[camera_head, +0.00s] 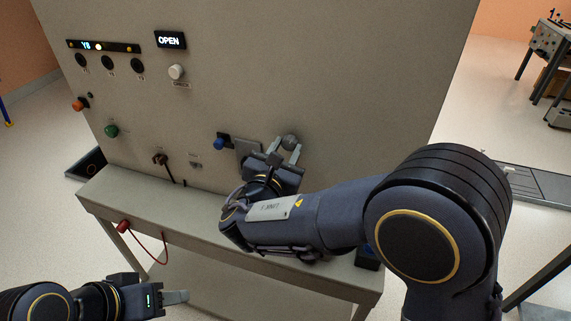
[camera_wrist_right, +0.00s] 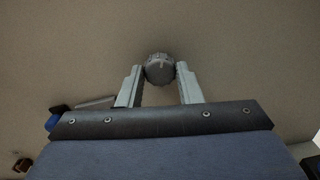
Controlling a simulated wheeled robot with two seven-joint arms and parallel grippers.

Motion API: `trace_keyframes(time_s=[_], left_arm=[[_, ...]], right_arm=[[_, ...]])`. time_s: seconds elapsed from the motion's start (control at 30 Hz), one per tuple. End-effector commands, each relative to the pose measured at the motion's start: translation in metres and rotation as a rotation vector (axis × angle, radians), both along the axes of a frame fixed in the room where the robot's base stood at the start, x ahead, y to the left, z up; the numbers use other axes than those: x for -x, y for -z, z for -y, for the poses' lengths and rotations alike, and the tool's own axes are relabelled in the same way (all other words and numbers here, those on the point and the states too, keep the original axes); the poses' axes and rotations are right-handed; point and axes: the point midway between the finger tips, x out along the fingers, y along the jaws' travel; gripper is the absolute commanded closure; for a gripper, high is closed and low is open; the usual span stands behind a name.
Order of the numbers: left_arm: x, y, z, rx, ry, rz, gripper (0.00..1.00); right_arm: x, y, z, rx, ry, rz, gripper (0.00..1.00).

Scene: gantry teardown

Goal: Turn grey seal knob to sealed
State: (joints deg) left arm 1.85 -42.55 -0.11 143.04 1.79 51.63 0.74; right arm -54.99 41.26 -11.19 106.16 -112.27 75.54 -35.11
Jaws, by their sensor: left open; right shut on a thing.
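The grey seal knob (camera_head: 290,142) sits on the lower right part of the upright grey panel. My right gripper (camera_head: 285,151) reaches up to it with a finger on each side and is shut on it. In the right wrist view the round grey knob (camera_wrist_right: 159,69) is between the two fingertips (camera_wrist_right: 159,72). Its pointer setting cannot be read. My left gripper (camera_head: 178,297) is at the lower left, away from the panel, and holds nothing visible. A display (camera_head: 171,40) on the panel reads OPEN.
The panel (camera_head: 300,60) also carries a white knob (camera_head: 176,72), an orange button (camera_head: 79,104), a green button (camera_head: 111,131) and a blue-handled part (camera_head: 219,143). A ledge (camera_head: 130,196) runs below it. A red pull on a cord (camera_head: 124,227) hangs at its front left.

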Motion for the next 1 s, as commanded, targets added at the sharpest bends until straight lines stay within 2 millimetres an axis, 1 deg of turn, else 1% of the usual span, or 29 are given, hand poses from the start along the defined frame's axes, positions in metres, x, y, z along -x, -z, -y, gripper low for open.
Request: trace_keyframes(time_s=[0.03,0.1,0.7,1.0], left_arm=[[0.000,0.018,0.000,0.000,0.000,0.000,0.55],[0.000,0.030,0.000,0.000,0.000,0.000,0.55],[0.000,0.131,0.000,0.000,0.000,0.000,0.55],[0.000,0.172,0.000,0.000,0.000,0.000,0.55]], right_arm=[[0.000,0.009,0.000,-0.046,-0.001,0.015,0.91],[0.000,0.009,0.000,-0.108,-0.001,0.036,0.91],[0.000,0.009,0.000,-0.650,0.000,0.211,0.91],[0.001,0.007,0.000,-0.892,0.000,0.289,0.91]])
